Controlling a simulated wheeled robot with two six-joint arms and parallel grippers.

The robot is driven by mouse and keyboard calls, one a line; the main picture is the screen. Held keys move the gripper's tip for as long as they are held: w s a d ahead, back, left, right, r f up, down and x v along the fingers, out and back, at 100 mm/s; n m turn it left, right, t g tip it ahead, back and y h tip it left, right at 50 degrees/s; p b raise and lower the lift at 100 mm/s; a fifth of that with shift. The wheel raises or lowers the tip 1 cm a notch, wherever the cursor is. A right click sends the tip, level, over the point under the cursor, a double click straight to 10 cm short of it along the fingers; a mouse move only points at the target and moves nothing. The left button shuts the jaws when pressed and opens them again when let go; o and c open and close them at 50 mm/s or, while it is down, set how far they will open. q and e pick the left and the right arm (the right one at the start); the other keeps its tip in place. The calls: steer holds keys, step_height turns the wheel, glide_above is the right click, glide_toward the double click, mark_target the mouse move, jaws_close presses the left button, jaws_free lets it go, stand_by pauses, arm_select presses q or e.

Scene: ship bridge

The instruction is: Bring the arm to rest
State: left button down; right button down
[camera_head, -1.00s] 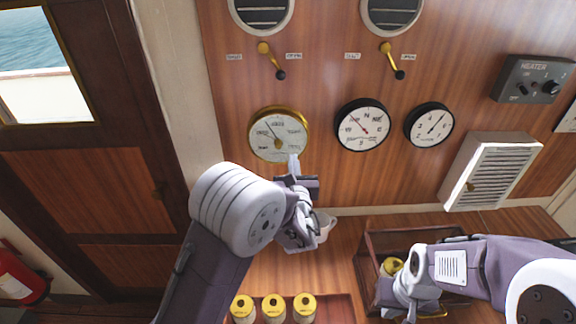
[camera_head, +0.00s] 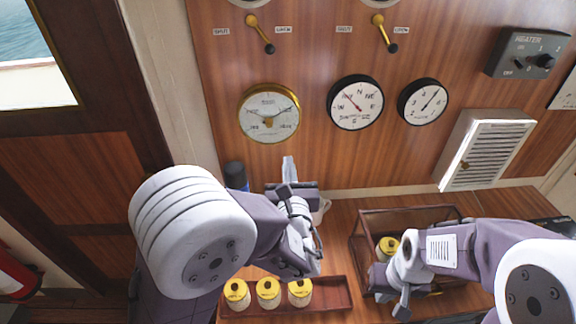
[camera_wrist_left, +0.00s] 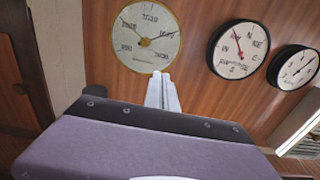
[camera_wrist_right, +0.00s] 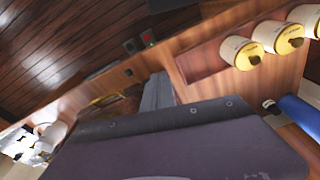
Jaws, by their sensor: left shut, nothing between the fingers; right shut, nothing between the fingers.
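My left arm reaches in from the left, and its gripper (camera_head: 289,172) points up toward the wall below the brass gauge (camera_head: 269,113). Its fingers are together and empty, and they also show closed in the left wrist view (camera_wrist_left: 163,92). My right gripper (camera_head: 403,304) hangs low in front of the wooden rack (camera_head: 362,240), pointing down. Its fingers are together with nothing between them, as the right wrist view (camera_wrist_right: 157,92) also shows. A white cup (camera_head: 323,208) is mostly hidden behind my left gripper.
A wooden tray (camera_head: 335,294) holds three yellow-lidded jars (camera_head: 268,291). Another jar (camera_head: 388,246) stands in the rack. Two dials (camera_head: 356,102), levers (camera_head: 384,33), a heater box (camera_head: 528,52) and a vent (camera_head: 487,150) are on the wall.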

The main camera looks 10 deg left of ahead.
arm_select(q)
steer(key=a+n+g+y+b, duration=0.1)
steer(key=a+n+g+y, duration=0.35)
steer(key=a, duration=0.95)
steer(key=s+a+f+n+g+y, duration=0.4)
steer(key=s+a+f+n+g, duration=0.2)
steer(key=s+a+n, duration=0.45)
steer(key=s+d+f+n+g+h+b, duration=0.1)
steer(key=s+d+f+n+g+h, duration=0.1)
steer(key=s+f+n+g+h, duration=0.65)
steer(key=d+f+n+t+h, duration=0.1)
steer(key=d+f+n, duration=0.1)
steer(key=d+n, duration=0.1)
steer(key=d+f+n+h, duration=0.1)
steer(key=d+f+n, duration=0.2)
steer(key=d+n, duration=0.1)
steer(key=d+f+n+t+h, duration=0.1)
steer(key=d+f+n+h, duration=0.1)
steer(key=d, duration=0.3)
steer(key=shift+s+f+n+t, duration=0.3)
steer(key=shift+s+n, duration=0.1)
steer(key=shift+n, duration=0.45)
arm_select(e)
steer(key=shift+s+f, duration=0.2)
steer(key=shift+f, duration=0.75)
